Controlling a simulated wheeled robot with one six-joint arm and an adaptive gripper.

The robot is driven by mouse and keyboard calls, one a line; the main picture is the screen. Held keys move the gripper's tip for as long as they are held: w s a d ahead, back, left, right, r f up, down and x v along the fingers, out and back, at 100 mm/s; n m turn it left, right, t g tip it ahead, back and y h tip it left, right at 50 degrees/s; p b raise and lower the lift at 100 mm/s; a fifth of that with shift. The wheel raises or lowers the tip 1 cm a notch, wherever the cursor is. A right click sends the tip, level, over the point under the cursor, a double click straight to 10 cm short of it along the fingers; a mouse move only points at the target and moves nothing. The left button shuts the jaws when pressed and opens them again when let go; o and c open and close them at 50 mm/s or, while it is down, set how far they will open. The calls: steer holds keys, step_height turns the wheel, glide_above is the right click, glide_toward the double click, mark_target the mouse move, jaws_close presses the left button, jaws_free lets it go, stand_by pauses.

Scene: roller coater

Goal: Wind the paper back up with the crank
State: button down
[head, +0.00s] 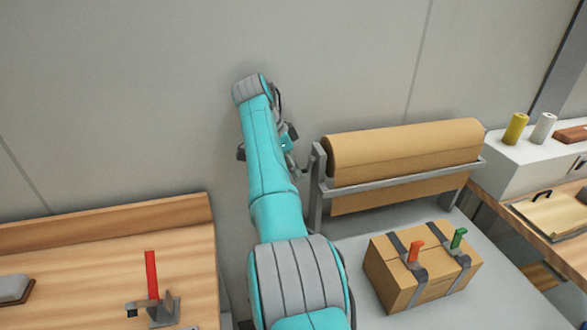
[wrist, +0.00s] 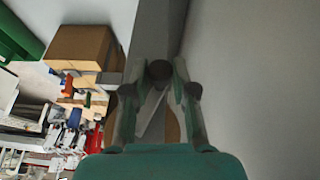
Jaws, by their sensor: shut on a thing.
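The brown paper roll (head: 405,148) lies in a grey metal stand (head: 318,190). A sheet of paper (head: 395,198) hangs below the front bar. My gripper (head: 288,142) is at the left end of the stand, partly hidden by my arm. In the wrist view my gripper (wrist: 160,82) has its two fingers closed around a dark round knob (wrist: 160,70), which looks like the crank's handle. The rest of the crank is mostly hidden. A brown patch behind the fingers may be the roll's end.
A strapped cardboard box (head: 400,275) with an orange and a green clip stands on the grey table before the roll. A wooden bench (head: 100,240) with a red-handled tool (head: 152,280) is at left. A white cabinet (head: 520,165) carries two small rolls at right.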

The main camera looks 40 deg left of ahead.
steer(key=c, duration=0.9)
jaws_free()
steer(key=shift+c, duration=0.2)
steer(key=shift+r, duration=0.1)
steer(key=v, duration=1.1)
steer(key=shift+r, duration=0.3)
steer(key=shift+s, duration=0.1)
